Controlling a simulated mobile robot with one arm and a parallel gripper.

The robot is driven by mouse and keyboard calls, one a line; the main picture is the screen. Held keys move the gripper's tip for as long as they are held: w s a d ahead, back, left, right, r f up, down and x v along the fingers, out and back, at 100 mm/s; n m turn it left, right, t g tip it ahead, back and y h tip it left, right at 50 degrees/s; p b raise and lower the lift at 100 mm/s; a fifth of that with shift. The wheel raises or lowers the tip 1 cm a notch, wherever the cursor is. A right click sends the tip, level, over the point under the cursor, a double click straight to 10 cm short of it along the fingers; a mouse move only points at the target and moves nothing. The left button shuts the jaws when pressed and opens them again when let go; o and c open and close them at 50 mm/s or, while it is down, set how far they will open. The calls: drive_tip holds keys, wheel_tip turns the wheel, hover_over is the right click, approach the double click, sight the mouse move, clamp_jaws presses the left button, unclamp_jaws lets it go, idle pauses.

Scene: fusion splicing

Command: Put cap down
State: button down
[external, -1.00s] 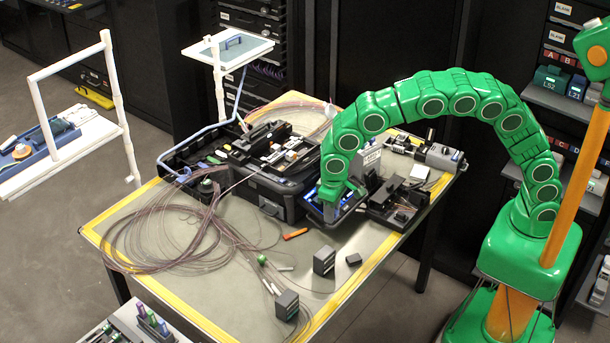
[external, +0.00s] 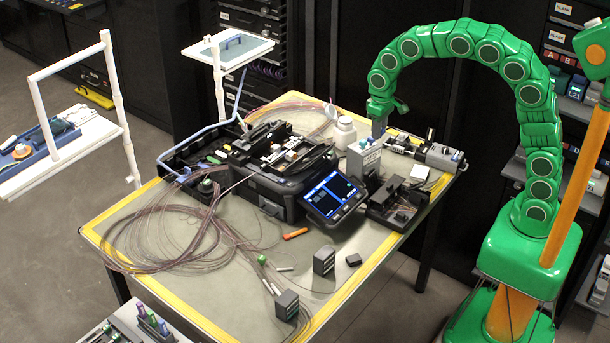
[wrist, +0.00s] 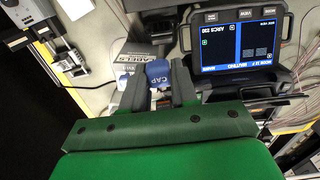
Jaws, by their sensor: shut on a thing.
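In the wrist view my gripper (wrist: 157,82) is shut on a blue cap (wrist: 158,70), which sits between the two dark fingers with lettering reading CAP. In the external view my gripper (external: 380,126) is above the table, over the grey labels box (external: 363,158). The cap cannot be made out there. The labels box also shows behind the fingers in the wrist view (wrist: 130,62). I cannot tell how far the cap is above it.
The splicer's lit screen (external: 332,194) stands left of the labels box. A white bottle (external: 344,134) is just behind it. A black device (external: 396,205) and a grey device (external: 437,156) lie to the right.

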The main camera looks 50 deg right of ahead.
drive_tip(key=s+d+r, duration=0.2)
drive_tip(key=d, duration=0.6)
drive_tip(key=w+f, duration=0.1)
drive_tip(key=w, duration=0.2)
drive_tip(key=w+f, duration=0.1)
drive_tip(key=w, duration=0.1)
drive_tip(key=w+f, duration=0.2)
drive_tip(key=w, duration=0.1)
drive_tip(key=shift+w, duration=0.35)
drive_tip(key=w+f, duration=0.1)
drive_tip(key=f, duration=0.1)
drive_tip(key=w+f, duration=0.2)
drive_tip(key=shift+w+a+f, duration=0.1)
drive_tip(key=shift+w+f, duration=0.1)
drive_tip(key=shift+w, duration=0.1)
drive_tip(key=shift+w+f, duration=0.65)
drive_tip(key=shift+f, duration=1.7)
drive_tip(key=shift+f, duration=0.15)
drive_tip(key=c, duration=0.9)
unclamp_jaws()
